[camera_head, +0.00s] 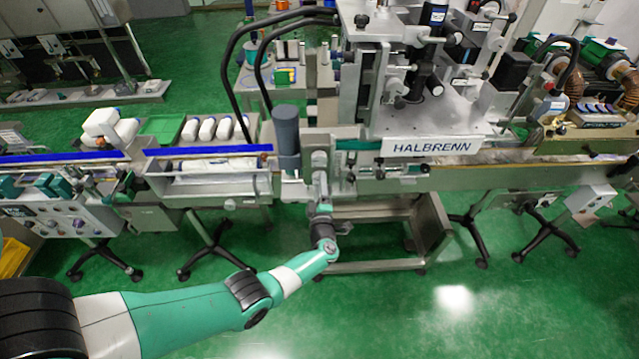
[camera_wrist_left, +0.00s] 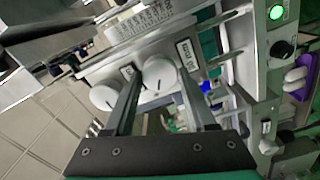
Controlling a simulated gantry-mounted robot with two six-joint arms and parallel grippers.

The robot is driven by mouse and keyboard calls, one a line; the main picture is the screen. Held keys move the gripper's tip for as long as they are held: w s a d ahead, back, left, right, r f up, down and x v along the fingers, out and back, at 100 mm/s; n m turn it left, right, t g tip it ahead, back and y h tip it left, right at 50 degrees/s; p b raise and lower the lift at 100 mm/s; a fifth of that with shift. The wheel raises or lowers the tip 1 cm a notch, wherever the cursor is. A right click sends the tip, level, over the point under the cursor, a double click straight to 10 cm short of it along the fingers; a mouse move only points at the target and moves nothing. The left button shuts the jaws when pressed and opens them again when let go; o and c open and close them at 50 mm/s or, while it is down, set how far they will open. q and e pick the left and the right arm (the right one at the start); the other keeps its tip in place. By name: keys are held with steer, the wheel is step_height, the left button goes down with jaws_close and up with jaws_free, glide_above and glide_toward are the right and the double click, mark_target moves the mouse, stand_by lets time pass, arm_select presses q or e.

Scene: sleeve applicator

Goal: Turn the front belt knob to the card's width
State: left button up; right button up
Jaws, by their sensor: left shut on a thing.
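In the left wrist view a round white knob (camera_wrist_left: 160,74) sits between the two fingers of my left gripper (camera_wrist_left: 158,72), which is shut on it. A second white knob (camera_wrist_left: 104,97) lies just outside the left finger. My right gripper is not in view.
The HALBRENN machine (camera_head: 430,147) stands to the right of my gripper, with the conveyor running both ways. White bottles (camera_head: 207,129) stand at the left behind the belt. A green lamp (camera_wrist_left: 276,13) and a black knob (camera_wrist_left: 282,49) show at the wrist view's right.

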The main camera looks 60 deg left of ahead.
arm_select(q)
steer(key=shift+m+p, duration=0.9)
steer(key=shift+m, duration=7.9)
steer(key=o, duration=1.4)
